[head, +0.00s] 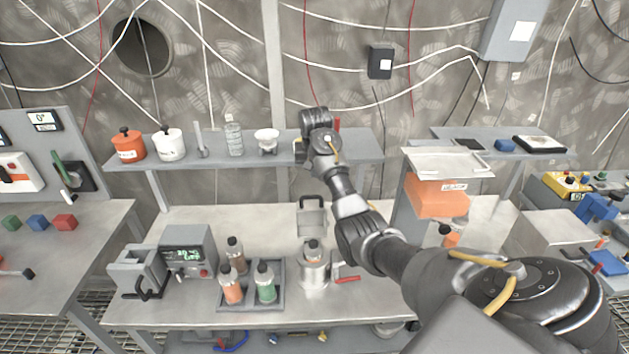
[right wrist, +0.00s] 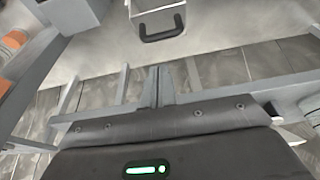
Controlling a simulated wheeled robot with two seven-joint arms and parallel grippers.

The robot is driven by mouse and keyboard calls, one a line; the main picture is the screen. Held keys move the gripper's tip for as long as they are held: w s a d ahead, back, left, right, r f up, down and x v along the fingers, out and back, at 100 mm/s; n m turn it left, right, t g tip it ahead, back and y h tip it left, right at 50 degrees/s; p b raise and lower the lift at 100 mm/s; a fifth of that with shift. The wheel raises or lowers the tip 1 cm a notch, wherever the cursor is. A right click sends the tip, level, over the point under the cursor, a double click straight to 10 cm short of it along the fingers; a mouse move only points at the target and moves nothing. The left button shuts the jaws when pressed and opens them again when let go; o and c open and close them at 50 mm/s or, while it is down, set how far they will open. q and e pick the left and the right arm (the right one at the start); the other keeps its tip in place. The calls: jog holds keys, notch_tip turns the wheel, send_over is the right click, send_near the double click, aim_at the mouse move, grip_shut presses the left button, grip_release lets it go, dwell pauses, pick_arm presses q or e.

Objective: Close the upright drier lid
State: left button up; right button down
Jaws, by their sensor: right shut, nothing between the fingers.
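In the right wrist view a grey lid with a black handle (right wrist: 158,18) shows at the top edge. My right gripper (right wrist: 158,85) is shut and empty, its fingers together and apart from the lid. In the head view my right arm reaches over the bench to the back shelf, above and behind the lid; the fingertips are not clear there. My left gripper is out of view.
A back shelf (head: 357,147) carries pots, a beaker and a white bowl. Left of the drier stand a bottle tray (head: 250,303) and a grey instrument (head: 190,252). A red handle (head: 347,280) lies right of the drier. An orange box (head: 437,196) stands further right.

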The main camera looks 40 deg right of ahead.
send_over(314, 204)
notch_tip(314, 204, down, 10)
jog(key=shift+w+r, duration=0.1)
jog(key=shift+r, duration=0.15)
